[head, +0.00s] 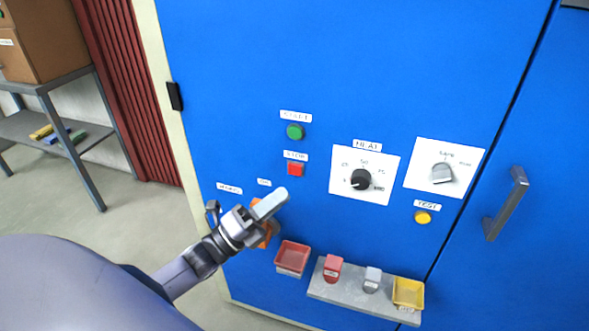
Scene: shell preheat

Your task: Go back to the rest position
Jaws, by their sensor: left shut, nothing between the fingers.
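My left gripper (270,204) is shut and empty in the head view, in front of the lower left of a blue cabinet (230,100). Its arm comes in from the lower left. An orange thing (264,237) shows partly behind the gripper, and I cannot tell whether they touch. Above and right of the gripper are a red stop button (295,169) and a green start button (294,131). A black heat dial (361,179) and a grey lamp dial (441,173) sit on white plates further right. My right gripper is not in view.
A red tray (293,256) is low on the cabinet. A grey ledge (345,299) holds a red block (333,267), a grey piece (372,279) and a yellow tray (408,291). A door handle (506,204) sticks out at right. A grey shelf (45,87) stands at left.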

